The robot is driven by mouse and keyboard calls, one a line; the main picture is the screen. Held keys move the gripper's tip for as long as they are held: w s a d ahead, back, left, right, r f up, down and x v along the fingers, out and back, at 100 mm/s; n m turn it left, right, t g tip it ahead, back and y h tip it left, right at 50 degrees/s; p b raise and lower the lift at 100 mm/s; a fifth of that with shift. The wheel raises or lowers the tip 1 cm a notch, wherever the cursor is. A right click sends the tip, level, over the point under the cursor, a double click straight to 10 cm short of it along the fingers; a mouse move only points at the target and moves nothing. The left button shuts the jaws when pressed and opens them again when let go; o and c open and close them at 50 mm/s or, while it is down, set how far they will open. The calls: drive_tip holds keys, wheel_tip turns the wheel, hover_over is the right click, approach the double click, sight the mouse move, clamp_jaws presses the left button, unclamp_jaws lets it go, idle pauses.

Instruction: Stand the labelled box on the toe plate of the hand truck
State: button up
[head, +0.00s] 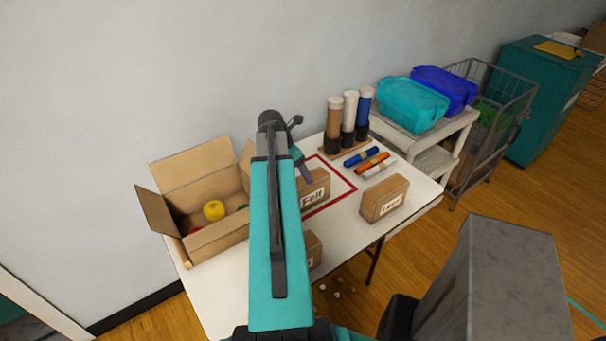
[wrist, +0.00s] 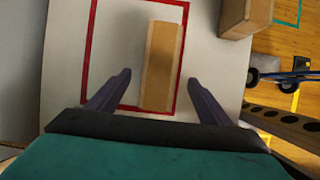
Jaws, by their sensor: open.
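A brown box labelled "Felt" (head: 314,188) stands on the white table, on the red outlined rectangle (head: 346,194). In the wrist view its narrow top (wrist: 162,65) lies between my two fingers in the picture. My gripper (wrist: 158,80) is open with nothing in it, and appears above that box. In the head view my arm hides part of this box and most of the gripper. A blue and dark frame (wrist: 297,75) at the right edge of the wrist view, above the floor, may be the hand truck; its toe plate cannot be made out.
Another labelled box (head: 385,199) stands right of the rectangle. A third box (head: 314,250) is partly behind my arm. An open carton (head: 215,239) sits left. Upright tubes (head: 349,114) and rolls (head: 366,157) occupy the back. A cart with blue bins (head: 412,103) stands beyond.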

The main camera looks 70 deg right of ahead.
drive_tip(key=shift+b+v, duration=0.45)
drive_tip(key=shift+v, duration=1.85)
